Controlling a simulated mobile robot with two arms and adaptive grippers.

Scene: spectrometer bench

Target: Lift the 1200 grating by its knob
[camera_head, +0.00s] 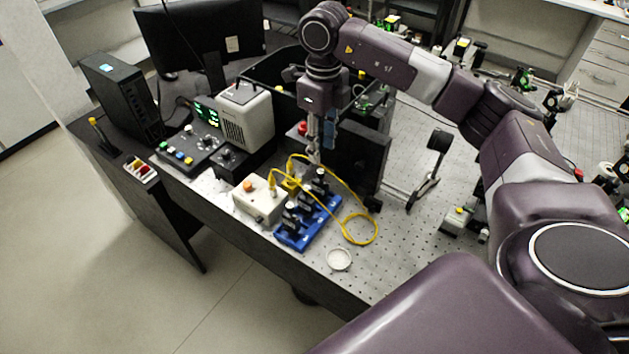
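A blue rack (288,241) stands near the front edge of the perforated table. Several dark pieces with black knobs (291,211) stand in it. Their labels are too small to read, so I cannot tell which is the 1200 grating. My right gripper (314,159) points down just behind the rack, beside a dark upright panel. Its fingers look narrow, and I cannot tell whether they are open or shut or hold anything. A small blue part (329,131) shows beside the fingers; I cannot tell what it belongs to. My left gripper is not in view.
A pale box (259,201) with an orange button stands left of the rack. A yellow cable (361,241) loops to its right. A small white dish (339,260) lies in front. Black enclosure panels (357,163) stand behind.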

